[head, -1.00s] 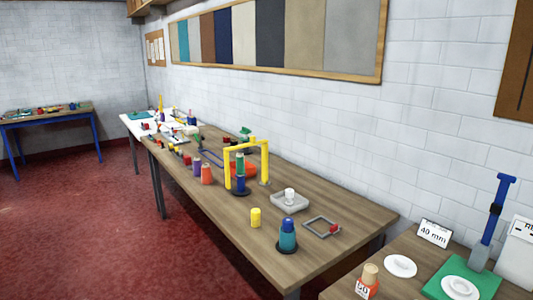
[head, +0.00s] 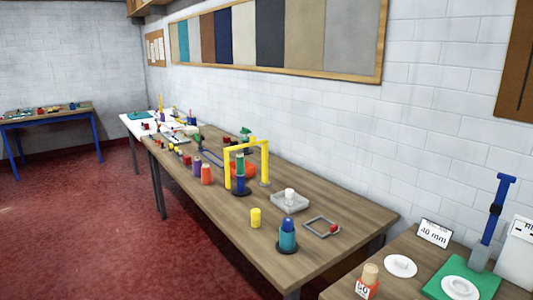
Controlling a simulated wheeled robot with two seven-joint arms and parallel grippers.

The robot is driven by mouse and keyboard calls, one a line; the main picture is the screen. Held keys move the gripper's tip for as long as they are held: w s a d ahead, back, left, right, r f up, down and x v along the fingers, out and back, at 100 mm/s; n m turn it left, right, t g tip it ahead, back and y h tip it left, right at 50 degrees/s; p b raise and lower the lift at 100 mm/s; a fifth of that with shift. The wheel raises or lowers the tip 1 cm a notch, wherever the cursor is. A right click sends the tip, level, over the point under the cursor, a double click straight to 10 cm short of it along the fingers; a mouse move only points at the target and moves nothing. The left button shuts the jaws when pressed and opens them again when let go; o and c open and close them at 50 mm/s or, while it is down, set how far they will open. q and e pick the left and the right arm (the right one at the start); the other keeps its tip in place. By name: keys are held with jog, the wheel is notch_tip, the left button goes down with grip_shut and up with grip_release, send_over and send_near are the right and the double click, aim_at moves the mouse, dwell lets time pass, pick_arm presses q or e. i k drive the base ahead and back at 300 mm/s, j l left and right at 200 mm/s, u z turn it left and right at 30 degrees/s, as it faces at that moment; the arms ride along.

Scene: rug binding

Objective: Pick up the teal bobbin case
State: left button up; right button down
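A teal cylinder with a blue domed top (head: 287,237) stands upright on a dark round base at the near end of the long wooden table (head: 330,222). A second teal cylinder (head: 240,166) stands above a blue piece on a dark round base, beside the yellow frame. I cannot tell which of them is the teal bobbin case, or whether it is one of the small items further back. Neither of my grippers is in view.
A yellow cylinder (head: 255,218), a grey tray (head: 290,202) with a white piece, and a grey square frame (head: 321,226) lie near. A yellow arch (head: 264,160) stands behind. A nearer table (head: 335,291) holds white discs and a green mat (head: 437,285). Red floor (head: 90,235) is clear at left.

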aim_at(288, 244)
jog(key=i+j, duration=0.65)
jog(key=j, duration=0.2)
jog(key=z, duration=1.65)
